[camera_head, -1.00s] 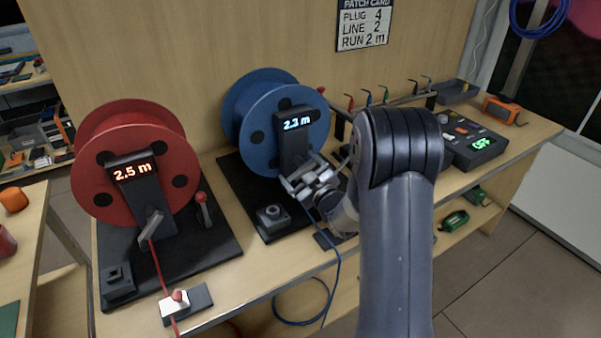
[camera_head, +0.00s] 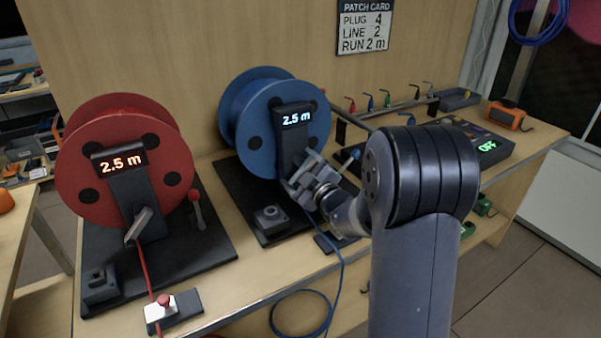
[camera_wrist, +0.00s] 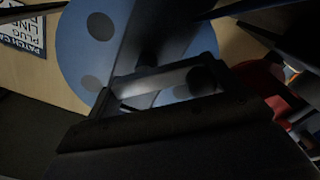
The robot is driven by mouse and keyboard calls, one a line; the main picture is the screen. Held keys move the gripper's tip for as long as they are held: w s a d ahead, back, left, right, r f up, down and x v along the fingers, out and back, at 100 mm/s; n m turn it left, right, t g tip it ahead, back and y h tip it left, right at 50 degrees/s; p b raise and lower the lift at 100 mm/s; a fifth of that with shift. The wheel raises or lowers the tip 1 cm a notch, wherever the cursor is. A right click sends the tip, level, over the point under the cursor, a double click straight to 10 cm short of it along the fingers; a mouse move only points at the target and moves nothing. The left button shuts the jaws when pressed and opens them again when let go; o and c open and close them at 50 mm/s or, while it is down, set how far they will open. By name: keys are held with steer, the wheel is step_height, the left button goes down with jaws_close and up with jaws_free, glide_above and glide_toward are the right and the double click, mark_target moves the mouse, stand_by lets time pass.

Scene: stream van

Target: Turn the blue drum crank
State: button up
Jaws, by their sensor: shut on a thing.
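The blue drum (camera_head: 258,120) stands upright on a black base (camera_head: 243,205), with a dark post and a display (camera_head: 296,118) reading 2.5 m in front. My gripper (camera_head: 307,183) is in front of the post's lower right side, shut on the blue drum crank. The jaws hide the gripped part of the crank. A blue knob (camera_head: 354,155) shows just right of my gripper. A blue cable (camera_head: 341,255) runs down from below the gripper. The wrist view shows the drum face (camera_wrist: 85,40) close, behind dark gripper parts.
A red drum (camera_head: 95,185), also showing 2.5 m, stands left with a red-knobbed lever (camera_head: 196,205). A black block (camera_head: 270,218) sits before the blue drum. A wall card (camera_head: 364,27) reads RUN 2 m.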

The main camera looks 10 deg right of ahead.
steer(key=o, duration=0.8)
steer(key=shift+o, duration=0.2)
step_height(320, 180, up, 10)
steer(key=shift+r+p, duration=0.1)
steer(key=shift+p, duration=0.65)
